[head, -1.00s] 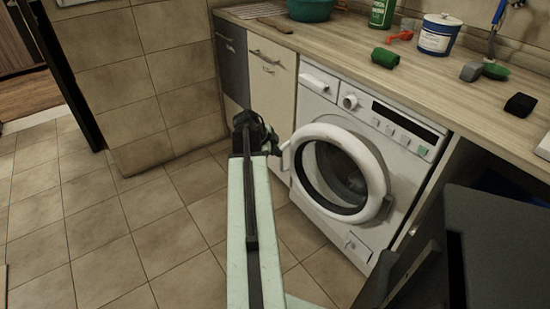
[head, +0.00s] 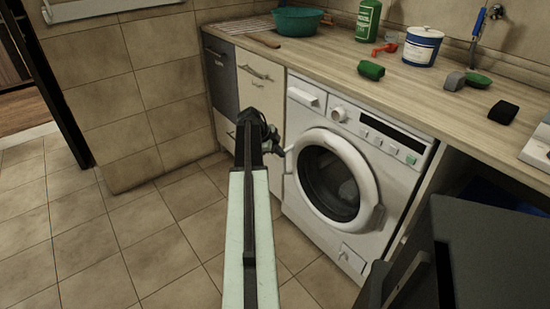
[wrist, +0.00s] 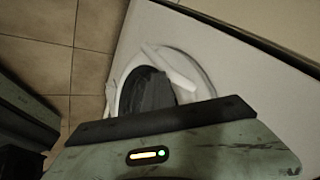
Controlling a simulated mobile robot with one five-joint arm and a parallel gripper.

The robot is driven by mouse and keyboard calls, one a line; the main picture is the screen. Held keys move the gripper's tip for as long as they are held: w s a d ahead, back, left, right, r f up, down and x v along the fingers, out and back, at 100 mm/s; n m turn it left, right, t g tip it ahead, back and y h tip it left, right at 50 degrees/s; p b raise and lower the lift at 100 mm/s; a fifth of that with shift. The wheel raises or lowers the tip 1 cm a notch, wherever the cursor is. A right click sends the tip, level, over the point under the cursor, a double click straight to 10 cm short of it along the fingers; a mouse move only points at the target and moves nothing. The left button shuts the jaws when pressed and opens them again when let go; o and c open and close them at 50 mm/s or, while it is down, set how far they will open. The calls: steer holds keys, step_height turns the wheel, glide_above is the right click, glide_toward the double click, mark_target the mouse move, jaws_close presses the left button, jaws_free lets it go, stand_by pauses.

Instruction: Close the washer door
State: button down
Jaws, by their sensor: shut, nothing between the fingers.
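The white washer (head: 305,228) stands under the counter. Its round door (head: 371,180), a white ring around dark glass, sits nearly flush with the front; I cannot tell whether it is fully latched. A small block (head: 377,217) shows at the ring's lower right. My gripper (head: 277,149) is shut and empty, just left of the door's ring in the head view; whether it touches the washer is unclear. In the wrist view the door (wrist: 203,78) shows partly behind my dark wrist part, and the fingertips are hard to make out.
A cream cabinet (head: 261,92) stands left of the washer. The wooden counter (head: 330,58) above holds a teal bowl (head: 297,21), a blue-and-white tub (head: 421,47) and several small items. A dark box-like unit (head: 490,235) is at right. Tiled floor (head: 120,235) is open at left.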

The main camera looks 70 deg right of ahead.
steer(key=shift+s+d+r, duration=0.15)
steer(key=shift+s+d, duration=0.2)
steer(key=shift+d, duration=0.2)
steer(key=w+a+r+p, duration=0.4)
steer(key=a+r+p, duration=0.5)
steer(key=shift+a, duration=0.15)
